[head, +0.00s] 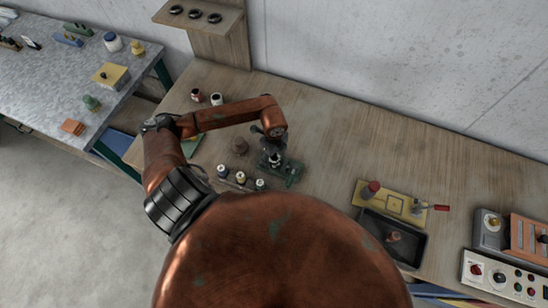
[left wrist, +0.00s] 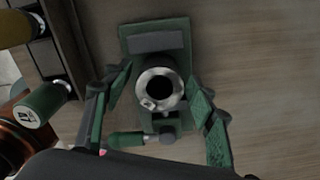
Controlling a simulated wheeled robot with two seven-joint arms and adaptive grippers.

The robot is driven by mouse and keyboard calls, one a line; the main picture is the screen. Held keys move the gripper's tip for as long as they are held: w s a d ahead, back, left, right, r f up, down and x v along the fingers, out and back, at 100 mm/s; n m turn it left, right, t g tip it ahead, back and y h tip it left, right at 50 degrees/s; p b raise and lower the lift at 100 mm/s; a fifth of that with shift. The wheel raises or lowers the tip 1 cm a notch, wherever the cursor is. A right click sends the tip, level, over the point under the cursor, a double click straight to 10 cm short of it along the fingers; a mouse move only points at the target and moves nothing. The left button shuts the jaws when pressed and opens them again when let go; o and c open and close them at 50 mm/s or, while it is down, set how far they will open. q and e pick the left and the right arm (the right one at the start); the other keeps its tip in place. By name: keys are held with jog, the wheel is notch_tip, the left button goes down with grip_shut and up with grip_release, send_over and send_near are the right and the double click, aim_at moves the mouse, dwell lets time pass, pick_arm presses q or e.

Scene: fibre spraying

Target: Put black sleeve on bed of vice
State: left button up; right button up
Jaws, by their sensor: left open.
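The green vice (head: 290,172) stands on the wooden bench, below my left gripper (head: 275,148). In the left wrist view the vice (left wrist: 155,42) is seen from above, with its flat plate at the top. A round part with a bright metal rim and dark bore (left wrist: 179,91) stands upright over the vice; it looks like the sleeve, but its outer side is mostly hidden. My left gripper (left wrist: 162,78) is open, with one green-padded finger on each side of this part and visible gaps between. My right gripper is not in view.
Several small bottles (head: 241,178) stand in a row just left of the vice. Two more jars (head: 216,99) stand farther back. A yellow board (head: 408,205) and a black tray (head: 379,228) lie to the right. A shelf (head: 228,20) carries black rings.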

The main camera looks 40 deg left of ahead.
pick_arm(q)
jog(key=shift+r, duration=0.2)
notch_tip(320, 180, up, 12)
jog(key=b, duration=0.2)
dwell(0.3)
